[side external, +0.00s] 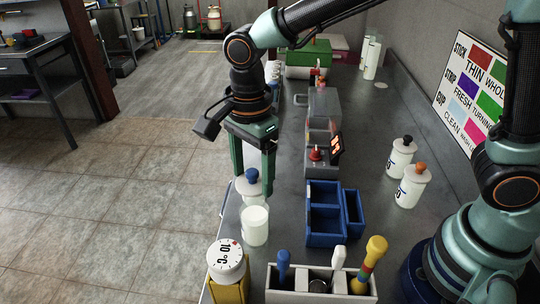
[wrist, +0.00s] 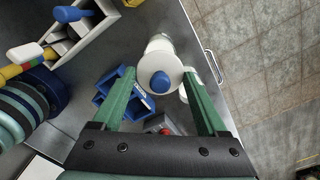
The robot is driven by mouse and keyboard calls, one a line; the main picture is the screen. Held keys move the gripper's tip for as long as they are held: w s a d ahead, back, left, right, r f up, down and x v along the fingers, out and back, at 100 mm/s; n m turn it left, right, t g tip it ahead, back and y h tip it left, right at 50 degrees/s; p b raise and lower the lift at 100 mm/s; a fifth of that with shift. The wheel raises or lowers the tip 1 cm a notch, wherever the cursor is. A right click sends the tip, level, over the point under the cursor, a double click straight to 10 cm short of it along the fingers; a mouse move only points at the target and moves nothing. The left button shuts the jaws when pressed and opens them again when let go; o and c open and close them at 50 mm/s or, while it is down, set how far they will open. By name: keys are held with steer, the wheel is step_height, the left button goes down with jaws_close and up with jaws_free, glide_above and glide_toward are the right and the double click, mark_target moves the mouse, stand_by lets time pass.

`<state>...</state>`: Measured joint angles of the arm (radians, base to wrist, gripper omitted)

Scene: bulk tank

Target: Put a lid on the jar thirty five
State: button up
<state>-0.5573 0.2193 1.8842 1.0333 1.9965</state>
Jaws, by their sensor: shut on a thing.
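My gripper (side external: 253,180) points down near the counter's left edge, its two green fingers on either side of a white lid with a blue knob (side external: 251,175). In the wrist view the blue-knobbed lid (wrist: 160,82) lies between the fingers, and my gripper is shut on it. A white open-topped jar (side external: 255,225) stands just in front of the lid in the side view. Its number cannot be read. The lid overlaps white shapes behind and below it, so its height over them cannot be told. Another pale round object (wrist: 190,80) is partly hidden by the right finger in the wrist view.
Lidded jars with a black knob (side external: 402,157) and an orange knob (side external: 413,186) stand at the right. A blue bin (side external: 324,215) is right of the open jar. A 10 °C dial (side external: 226,258) and a white tool caddy (side external: 335,284) are in front.

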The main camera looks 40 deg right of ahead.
steer(key=shift+f, duration=0.15)
step_height(320, 180, down, 6)
stand_by(1.0)
steer(key=shift+f, duration=0.15)
steer(key=o, duration=1.2)
steer(key=shift+o, duration=0.2)
step_height(320, 180, up, 12)
steer(key=shift+r, duration=0.1)
